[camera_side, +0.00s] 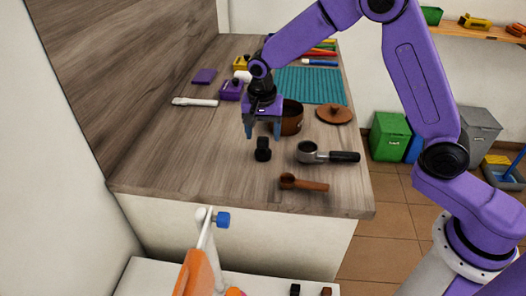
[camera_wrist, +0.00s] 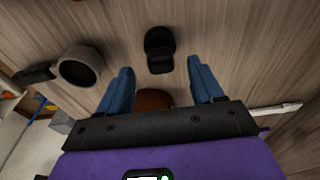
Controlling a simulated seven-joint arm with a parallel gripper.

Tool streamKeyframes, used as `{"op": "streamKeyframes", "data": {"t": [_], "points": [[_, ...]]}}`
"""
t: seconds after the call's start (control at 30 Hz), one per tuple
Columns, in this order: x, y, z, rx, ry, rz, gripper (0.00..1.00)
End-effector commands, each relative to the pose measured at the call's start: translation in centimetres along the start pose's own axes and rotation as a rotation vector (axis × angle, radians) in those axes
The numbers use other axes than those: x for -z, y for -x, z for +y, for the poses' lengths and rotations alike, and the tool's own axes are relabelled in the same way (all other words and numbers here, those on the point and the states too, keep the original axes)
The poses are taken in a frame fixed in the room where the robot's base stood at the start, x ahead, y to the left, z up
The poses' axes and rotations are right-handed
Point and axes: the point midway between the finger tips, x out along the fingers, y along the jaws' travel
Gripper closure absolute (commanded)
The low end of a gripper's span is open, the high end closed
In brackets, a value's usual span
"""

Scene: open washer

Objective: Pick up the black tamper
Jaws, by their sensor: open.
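The black tamper (camera_side: 263,149) stands on the wooden counter near its front part. In the wrist view the tamper (camera_wrist: 159,50) is seen from above, ahead of the fingertips and roughly centred between them. My gripper (camera_side: 263,132) is open, with its blue fingers pointing down above and just behind the tamper. In the wrist view my gripper (camera_wrist: 161,80) has its two fingers wide apart, with nothing between the tips. The exact gap in height between fingertips and tamper is hard to tell.
A brown pot (camera_side: 292,118) stands right behind my gripper, with its lid (camera_side: 334,114) to the right. A portafilter (camera_side: 325,154) lies right of the tamper, and a brown-handled tool (camera_side: 303,183) lies in front. The counter (camera_side: 190,150) left of the tamper is clear.

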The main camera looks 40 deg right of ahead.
Motion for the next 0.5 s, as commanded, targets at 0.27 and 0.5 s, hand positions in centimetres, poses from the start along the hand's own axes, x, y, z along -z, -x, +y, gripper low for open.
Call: {"op": "streamKeyframes", "data": {"t": [0.27,0.5], "points": [[0.1,-3.7,0.0,-0.003,0.000,-0.001,0.34],[0.2,-4.1,-0.1,0.001,0.000,0.001,0.34]]}}
